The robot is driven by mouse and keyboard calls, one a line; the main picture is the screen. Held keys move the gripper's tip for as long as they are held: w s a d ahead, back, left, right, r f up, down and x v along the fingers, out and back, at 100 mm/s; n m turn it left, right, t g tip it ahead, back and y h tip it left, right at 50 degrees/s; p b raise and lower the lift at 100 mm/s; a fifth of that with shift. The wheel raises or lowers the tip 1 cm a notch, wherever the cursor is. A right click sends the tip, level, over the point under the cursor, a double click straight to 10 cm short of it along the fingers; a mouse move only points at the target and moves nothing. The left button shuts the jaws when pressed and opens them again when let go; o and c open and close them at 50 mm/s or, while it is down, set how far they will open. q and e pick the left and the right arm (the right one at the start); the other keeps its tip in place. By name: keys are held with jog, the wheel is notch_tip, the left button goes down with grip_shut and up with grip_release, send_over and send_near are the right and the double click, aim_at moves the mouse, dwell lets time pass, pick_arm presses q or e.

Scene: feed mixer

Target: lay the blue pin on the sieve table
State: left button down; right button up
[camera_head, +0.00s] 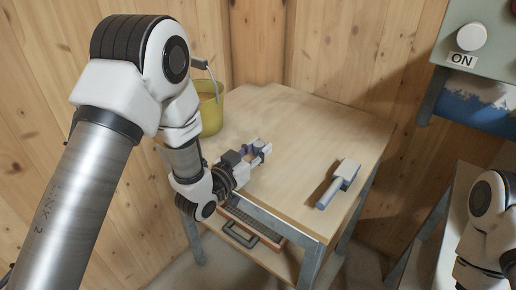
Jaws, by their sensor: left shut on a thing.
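The sieve table (290,125) has a pale wooden top on a grey metal frame. My left gripper (262,150) is over the left front part of its top. It is shut on a small blue thing, which looks like the blue pin (257,146); the fingers hide most of it. I cannot tell whether the pin touches the tabletop. My right arm shows at the lower right edge, but its gripper is out of view.
A yellow bucket (211,112) stands at the back left. A mesh drawer with a handle (240,237) is under the front edge. A grey box with an ON label (485,40) is at the upper right.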

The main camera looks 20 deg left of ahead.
pick_arm(q)
jog(key=shift+a, duration=0.1)
jog(key=shift+f, duration=0.15)
jog(key=c, duration=0.9)
grip_release()
